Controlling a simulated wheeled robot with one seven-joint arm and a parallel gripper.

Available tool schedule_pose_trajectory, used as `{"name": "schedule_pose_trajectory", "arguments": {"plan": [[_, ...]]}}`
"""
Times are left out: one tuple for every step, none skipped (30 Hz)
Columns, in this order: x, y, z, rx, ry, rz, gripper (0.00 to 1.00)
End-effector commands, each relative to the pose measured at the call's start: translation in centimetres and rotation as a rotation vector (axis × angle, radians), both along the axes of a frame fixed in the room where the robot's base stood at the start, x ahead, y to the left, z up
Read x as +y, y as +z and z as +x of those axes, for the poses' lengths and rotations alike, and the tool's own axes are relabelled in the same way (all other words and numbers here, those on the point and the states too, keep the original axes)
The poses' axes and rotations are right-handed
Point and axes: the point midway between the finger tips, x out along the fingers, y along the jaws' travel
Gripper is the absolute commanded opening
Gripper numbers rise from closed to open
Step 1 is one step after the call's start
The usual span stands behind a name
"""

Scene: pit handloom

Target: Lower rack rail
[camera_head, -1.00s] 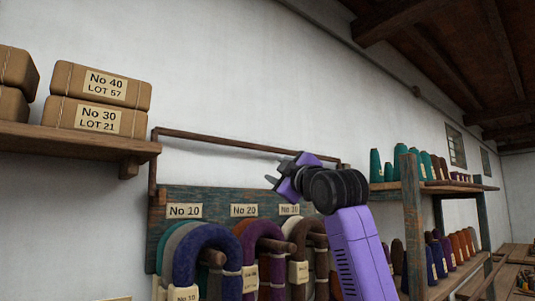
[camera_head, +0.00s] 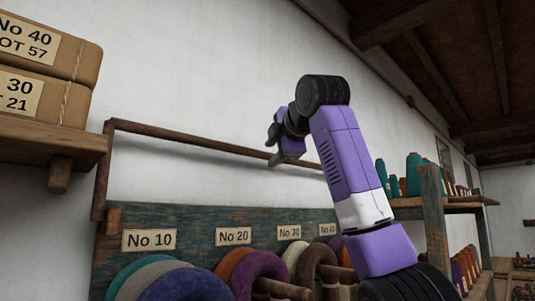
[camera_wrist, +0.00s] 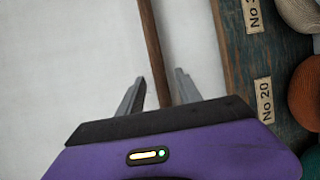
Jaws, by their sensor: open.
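The rack rail (camera_head: 200,143) is a thin brown wooden bar raised above the weathered blue-green rack board (camera_head: 195,213). Its left side arm (camera_head: 102,180) stands nearly upright from the board. My gripper (camera_head: 273,150) is at the right part of the rail in the head view, with its fingers pointing down and left. In the wrist view, the rail (camera_wrist: 150,40) runs between the two open fingers of my gripper (camera_wrist: 157,86). I see no finger closed on it, and its depth between them is hard to tell. The rail's right end is partly hidden by my arm.
Yarn hanks (camera_head: 185,282) hang on pegs under the numbered labels. A shelf (camera_head: 45,141) with wrapped lots (camera_head: 55,65) juts out at left. A shelf post (camera_head: 433,225) and yarn cones (camera_head: 414,175) stand at right. The wall above the rail is bare.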

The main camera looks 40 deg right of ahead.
Motion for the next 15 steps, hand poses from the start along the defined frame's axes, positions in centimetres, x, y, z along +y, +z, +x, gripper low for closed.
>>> {"name": "schedule_pose_trajectory", "arguments": {"plan": [[-0.3,0.1,0.8,0.003,0.001,0.002,0.41],[-0.4,0.0,1.2,0.003,0.000,0.002,0.41],[-0.6,-0.1,1.7,0.002,0.000,0.002,0.41],[-0.8,-0.1,2.1,0.002,0.000,0.002,0.41],[-0.9,-0.2,2.4,0.002,0.000,0.002,0.41],[-1.0,-0.3,2.7,0.001,0.000,0.001,0.41],[-1.1,-0.4,3.0,0.001,0.000,0.001,0.41],[-1.2,-0.4,3.1,0.001,0.000,0.001,0.41],[-1.3,-0.5,3.3,0.000,0.000,0.001,0.41],[-1.3,-0.5,3.5,-0.001,0.000,0.001,0.41],[-1.3,-0.6,3.5,-0.001,0.000,0.001,0.41],[-1.4,-0.6,3.6,-0.001,0.000,0.001,0.41],[-1.4,-0.7,3.6,-0.001,0.000,0.001,0.41],[-1.4,-0.7,3.7,-0.001,0.000,0.001,0.41],[-1.4,-0.7,3.7,-0.001,0.000,0.001,0.41]]}}
